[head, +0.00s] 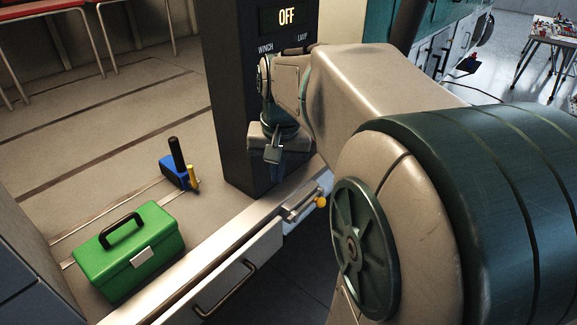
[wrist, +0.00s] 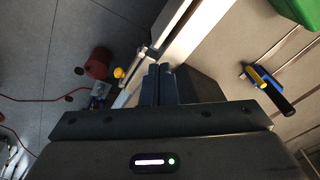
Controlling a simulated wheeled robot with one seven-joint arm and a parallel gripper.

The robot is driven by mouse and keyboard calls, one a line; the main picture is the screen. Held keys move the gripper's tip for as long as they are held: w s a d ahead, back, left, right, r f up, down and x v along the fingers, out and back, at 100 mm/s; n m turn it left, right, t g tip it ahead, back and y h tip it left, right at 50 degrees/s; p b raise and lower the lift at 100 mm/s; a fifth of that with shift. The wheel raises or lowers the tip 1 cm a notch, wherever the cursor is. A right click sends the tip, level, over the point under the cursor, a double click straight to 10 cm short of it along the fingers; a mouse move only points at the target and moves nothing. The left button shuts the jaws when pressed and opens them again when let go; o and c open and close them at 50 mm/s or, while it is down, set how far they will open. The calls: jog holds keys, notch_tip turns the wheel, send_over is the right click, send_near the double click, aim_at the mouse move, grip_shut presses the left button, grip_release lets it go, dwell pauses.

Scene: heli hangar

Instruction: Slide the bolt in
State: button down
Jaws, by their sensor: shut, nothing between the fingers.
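The bolt (head: 302,205) is a metal slide bolt with a yellow knob (head: 321,202), mounted at the right end of a long pale panel. In the wrist view the bolt (wrist: 138,65) and its yellow knob (wrist: 118,73) lie just left of the fingertips. My gripper (head: 273,154) points down in front of the dark column, above and left of the bolt in the head view. In the wrist view my gripper (wrist: 159,69) has its fingers together and empty. I cannot tell how far the bolt is in.
A dark column (head: 230,100) with an OFF display stands behind my gripper. A green toolbox (head: 155,265) and a blue tool with a black handle (head: 175,172) lie left of the panel. The panel has a black handle (head: 225,290). A red object (wrist: 98,63) shows beyond the bolt.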

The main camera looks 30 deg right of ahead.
jog(key=w+d+f+m+y+b, duration=0.1)
jog(key=w+d+f+m+b, duration=0.1)
jog(key=d, duration=0.7)
jog(key=w+d+f+m+g+y+b, duration=0.1)
jog(key=w+d+f+m+b, duration=0.1)
jog(key=w+d+f+m, duration=0.2)
jog(key=w+d+f+m+g+b, duration=0.1)
jog(key=w+d+f+m+b, duration=0.2)
jog(key=d+f, duration=0.5)
jog(key=d+m, duration=0.1)
jog(key=d, duration=0.6)
jog(key=shift+w+f+m+y, duration=0.15)
jog(key=shift+w+m+y, duration=0.1)
jog(key=shift+m+y, duration=0.15)
jog(key=shift+d, duration=0.1)
jog(key=a+f, duration=0.6)
jog(key=f, duration=0.3)
jog(key=shift+s+a, duration=0.25)
jog(key=shift+s, duration=0.1)
